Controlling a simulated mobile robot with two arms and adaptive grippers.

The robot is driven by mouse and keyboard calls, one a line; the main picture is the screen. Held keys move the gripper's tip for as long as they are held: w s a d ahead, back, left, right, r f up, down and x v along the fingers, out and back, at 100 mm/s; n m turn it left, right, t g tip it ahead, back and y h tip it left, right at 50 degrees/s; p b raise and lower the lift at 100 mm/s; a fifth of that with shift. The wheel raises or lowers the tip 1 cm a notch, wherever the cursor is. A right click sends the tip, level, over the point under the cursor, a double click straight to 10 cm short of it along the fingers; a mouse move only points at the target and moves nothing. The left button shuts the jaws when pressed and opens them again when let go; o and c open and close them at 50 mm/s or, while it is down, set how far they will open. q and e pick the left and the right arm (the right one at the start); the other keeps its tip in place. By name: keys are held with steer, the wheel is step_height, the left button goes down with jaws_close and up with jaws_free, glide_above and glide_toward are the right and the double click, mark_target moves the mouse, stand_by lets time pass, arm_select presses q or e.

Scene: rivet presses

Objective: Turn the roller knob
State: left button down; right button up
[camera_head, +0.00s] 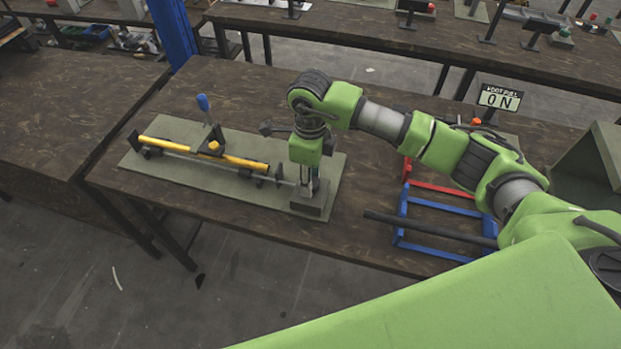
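A grey-green base plate (180,190) lies on the dark wooden table and bears a fixture with a yellow bar (245,163). A lever with a blue handle (203,102) stands upright behind the bar. A grey metal block (312,204) sits at the plate's right end. A dark knob-like part (267,127) shows just left of my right wrist; I cannot tell whether it is the roller knob. My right gripper (312,186) points down at the block, close to or touching it. Its fingers are small and partly hidden, so their opening is unclear. My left gripper is out of view.
A grey-green box (590,170) is at the far right. The table front-left is bare.

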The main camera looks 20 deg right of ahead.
stand_by(0.3)
steer(key=o, duration=1.1)
step_height(320, 180, up, 12)
